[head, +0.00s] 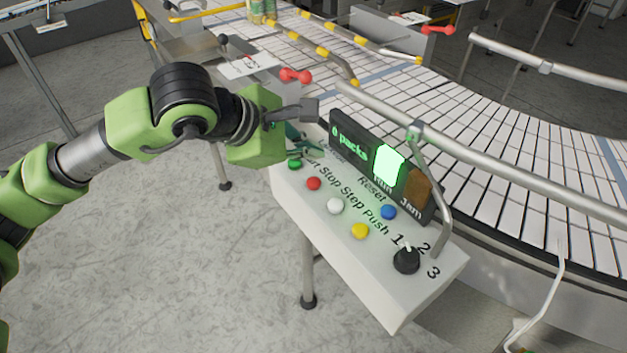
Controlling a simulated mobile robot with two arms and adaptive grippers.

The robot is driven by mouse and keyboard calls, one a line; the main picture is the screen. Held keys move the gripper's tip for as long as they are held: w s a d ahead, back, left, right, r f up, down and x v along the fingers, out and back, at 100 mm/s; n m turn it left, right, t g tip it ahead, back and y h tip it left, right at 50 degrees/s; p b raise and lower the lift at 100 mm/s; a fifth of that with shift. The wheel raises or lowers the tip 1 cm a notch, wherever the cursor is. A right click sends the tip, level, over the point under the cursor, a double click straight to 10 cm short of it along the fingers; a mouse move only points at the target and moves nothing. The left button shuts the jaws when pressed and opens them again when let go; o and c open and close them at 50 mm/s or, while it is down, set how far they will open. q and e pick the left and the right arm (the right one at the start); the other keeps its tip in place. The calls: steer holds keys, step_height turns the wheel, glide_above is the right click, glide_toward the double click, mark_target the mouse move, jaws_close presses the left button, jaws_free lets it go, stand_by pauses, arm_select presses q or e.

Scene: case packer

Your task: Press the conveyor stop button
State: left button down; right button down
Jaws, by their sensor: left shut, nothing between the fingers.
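The red stop button (313,183) sits on the sloping white control panel (370,285), beside the printed word "Stop". It is second in the row, between a green button (294,165) and a white button (335,206). My left gripper (308,142) is over the far left end of the panel, just beyond the green button. Its fingers are shut and empty, and partly hidden by the wrist. It is apart from the red button, which is in plain view. My right gripper is out of view.
A yellow button (360,231), a blue button (388,212) and a black selector knob (406,261) share the panel. The display (380,165) behind has a lit green "Run" lamp. A metal rail (480,155) and the curved conveyor (470,105) lie beyond.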

mark_target(311, 183)
arm_select(q)
step_height(311, 183, down, 4)
steer(key=b, duration=0.2)
steer(key=shift+b, duration=0.35)
steer(key=shift+d+f+b, duration=0.1)
steer(key=shift+f+b, duration=0.15)
steer(key=shift+b, duration=0.15)
stand_by(0.8)
steer(key=shift+f+b, duration=0.35)
steer(key=shift+b, duration=0.55)
